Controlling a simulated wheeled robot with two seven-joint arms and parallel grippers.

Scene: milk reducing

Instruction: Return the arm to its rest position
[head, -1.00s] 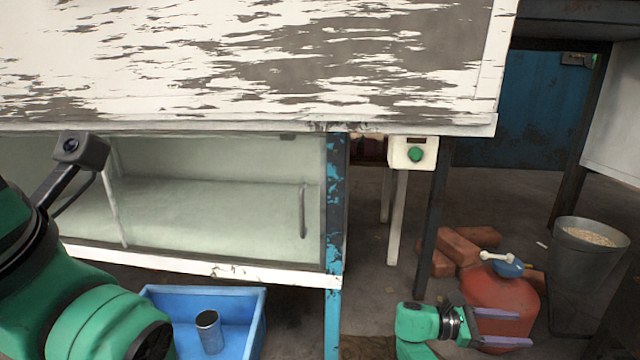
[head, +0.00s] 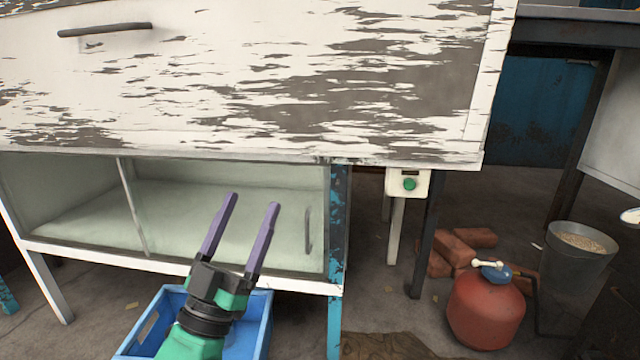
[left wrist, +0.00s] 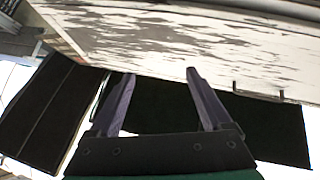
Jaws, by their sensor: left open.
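My left gripper (head: 240,232) is open and empty, with its two purple fingers pointing up in front of the glass-fronted cabinet (head: 190,205). Its wrist is above the blue crate (head: 262,322) on the floor. In the left wrist view the same open fingers (left wrist: 160,90) show, with nothing between them and the peeling white panel beyond. My right gripper does not show in the head view.
A peeling white cabinet front (head: 300,80) with a handle hangs above. A green button box (head: 409,184) is under its right edge. On the floor at right are a red gas cylinder (head: 486,308), bricks (head: 450,255) and a grey bucket (head: 580,262).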

